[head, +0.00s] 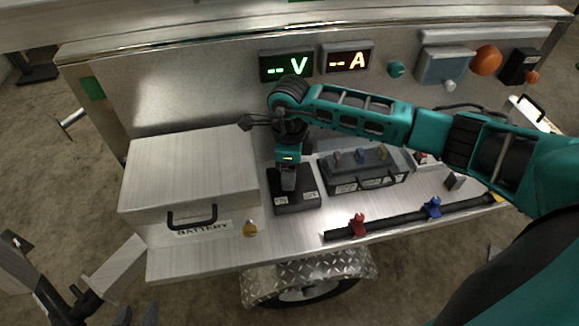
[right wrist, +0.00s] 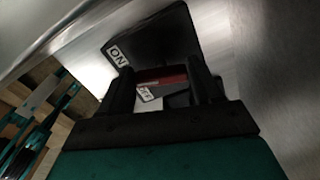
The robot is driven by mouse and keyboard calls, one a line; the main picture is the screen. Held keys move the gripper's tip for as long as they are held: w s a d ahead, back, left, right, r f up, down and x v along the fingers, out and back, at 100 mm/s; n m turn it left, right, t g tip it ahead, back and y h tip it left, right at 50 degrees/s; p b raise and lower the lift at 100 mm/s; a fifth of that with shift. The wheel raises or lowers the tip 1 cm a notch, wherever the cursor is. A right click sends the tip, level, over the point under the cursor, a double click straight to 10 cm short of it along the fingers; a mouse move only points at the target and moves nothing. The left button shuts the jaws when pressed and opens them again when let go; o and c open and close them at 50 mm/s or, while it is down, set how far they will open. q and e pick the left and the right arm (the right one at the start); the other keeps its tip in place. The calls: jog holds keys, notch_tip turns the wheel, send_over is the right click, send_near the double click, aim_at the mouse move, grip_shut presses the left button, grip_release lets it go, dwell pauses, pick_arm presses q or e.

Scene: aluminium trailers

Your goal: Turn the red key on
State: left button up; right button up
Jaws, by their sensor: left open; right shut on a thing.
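A black switch box (head: 296,203) with two white labels lies on the trailer deck, right of the battery box. My right gripper (head: 288,182) comes down over it and hides the red key in the head view. In the right wrist view, the red key (right wrist: 162,75) shows as a red strip between the fingers of my right gripper (right wrist: 163,88), which is shut on it. The ON label (right wrist: 118,55) is clear on the black plate; the OFF label (right wrist: 146,94) is partly covered.
The metal battery box (head: 190,170) stands left of the switch. A grey battery (head: 365,168) stands on the right. A black bar with red (head: 357,224) and blue (head: 433,207) clamps lies in front. Lit V (head: 286,65) and A (head: 347,60) displays hang on the back panel.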

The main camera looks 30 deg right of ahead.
jog(key=m, duration=0.3)
jog(key=shift+d+m, duration=0.1)
jog(key=shift+m, duration=0.2)
jog(key=shift+w+m+p, duration=0.1)
jog(key=shift+m+p, duration=0.2)
jog(key=shift+m, duration=0.8)
jog(key=o, duration=1.1)
jog(key=shift+c, duration=0.2)
